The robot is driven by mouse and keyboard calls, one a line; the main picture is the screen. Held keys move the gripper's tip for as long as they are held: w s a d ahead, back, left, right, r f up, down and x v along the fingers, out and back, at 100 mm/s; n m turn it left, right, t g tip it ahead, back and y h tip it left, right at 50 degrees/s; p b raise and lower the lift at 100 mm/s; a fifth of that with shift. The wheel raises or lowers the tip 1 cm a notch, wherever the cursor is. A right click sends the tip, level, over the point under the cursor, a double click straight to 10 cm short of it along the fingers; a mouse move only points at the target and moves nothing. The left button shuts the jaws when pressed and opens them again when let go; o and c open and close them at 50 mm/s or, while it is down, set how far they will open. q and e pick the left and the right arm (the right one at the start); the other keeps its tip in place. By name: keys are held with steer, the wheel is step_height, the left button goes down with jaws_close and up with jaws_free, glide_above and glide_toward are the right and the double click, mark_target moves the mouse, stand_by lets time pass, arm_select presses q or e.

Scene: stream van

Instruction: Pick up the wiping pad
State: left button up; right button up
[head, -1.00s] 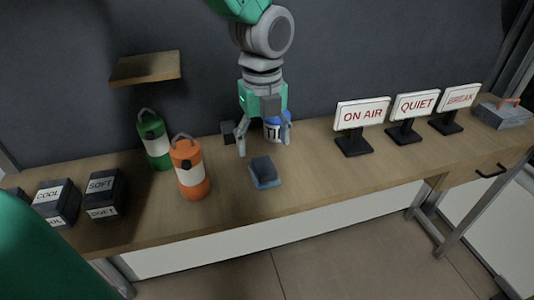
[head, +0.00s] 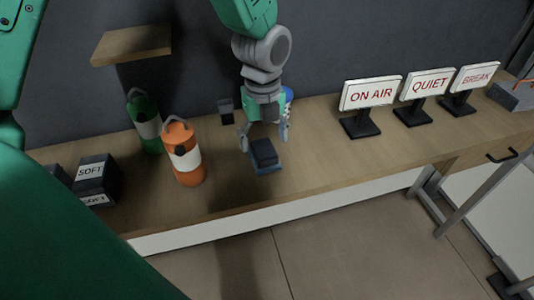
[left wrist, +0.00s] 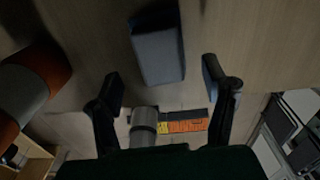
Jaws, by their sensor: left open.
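The wiping pad (head: 264,155) lies on the wooden counter, with a dark block on top and a blue base. It also shows in the left wrist view (left wrist: 158,55), grey-blue, at the upper middle. My left gripper (head: 264,136) points down over the pad's far side, its fingers spread wide and nothing between them. In the left wrist view, the fingers of my left gripper (left wrist: 164,88) stand apart, with the pad beyond the fingertips. I cannot tell how high the tips are above the counter. My right gripper is not in view.
A blue object (head: 288,95) is partly hidden behind the gripper. The ON AIR sign (head: 368,95) stands to the right. Bare counter (head: 325,145) lies between pad and sign.

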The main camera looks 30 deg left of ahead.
mark_target(262, 147)
arm_select(q)
steer(key=f, duration=0.1)
steer(key=a+f, duration=0.1)
steer(key=f, duration=0.2)
steer(key=shift+w+a, duration=0.15)
steer(key=shift+a, duration=0.15)
steer(key=shift+d+f, duration=0.2)
steer(key=shift+f, duration=0.15)
steer(key=shift+w+d, duration=0.1)
steer(key=shift+d, duration=0.3)
steer(key=shift+d+r, duration=0.15)
steer(key=shift+d, duration=0.55)
steer(key=c, duration=1.3)
steer(key=shift+o, duration=0.3)
steer(key=shift+a, duration=0.85)
steer(key=shift+s, duration=0.2)
steer(key=shift+w+r, duration=0.1)
steer(key=shift+r, duration=0.15)
steer(key=r, duration=0.8)
steer(key=shift+d+r, duration=0.1)
steer(key=shift+d, duration=0.3)
steer(key=shift+a+r, duration=0.1)
steer(key=shift+r, duration=0.45)
steer(key=shift+w+a, duration=0.1)
steer(key=shift+a, duration=0.05)
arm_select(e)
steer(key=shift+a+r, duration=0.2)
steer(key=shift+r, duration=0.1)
